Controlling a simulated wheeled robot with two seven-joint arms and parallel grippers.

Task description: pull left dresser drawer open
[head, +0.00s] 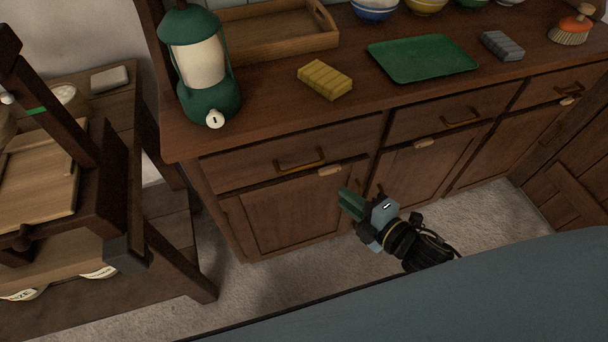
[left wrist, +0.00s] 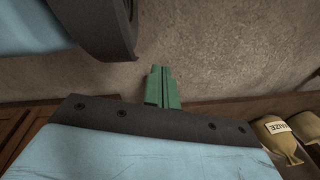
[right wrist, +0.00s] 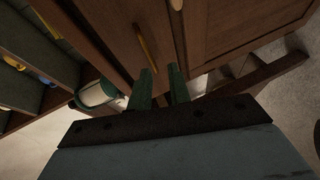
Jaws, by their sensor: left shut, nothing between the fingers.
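The left dresser drawer (head: 240,170) is closed, its front flush with the dresser. Its brass bar handle (head: 302,164) also shows in the right wrist view (right wrist: 146,48), just beyond the fingertips. My right gripper (head: 347,203) is open and empty. In the head view it is below and right of the handle, in front of the lower door, apart from the handle. In the right wrist view its green fingers (right wrist: 160,76) have a gap between them. My left gripper (left wrist: 160,72) shows only in the left wrist view, shut and empty above the floor.
A green lantern (head: 208,70), yellow sponge (head: 325,79) and green tray (head: 420,57) stand on the dresser top. Below the drawer is a door with a pale knob (head: 330,170). A wooden shelf and chair (head: 120,190) stand left. Sacks (left wrist: 275,133) lie near my left gripper.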

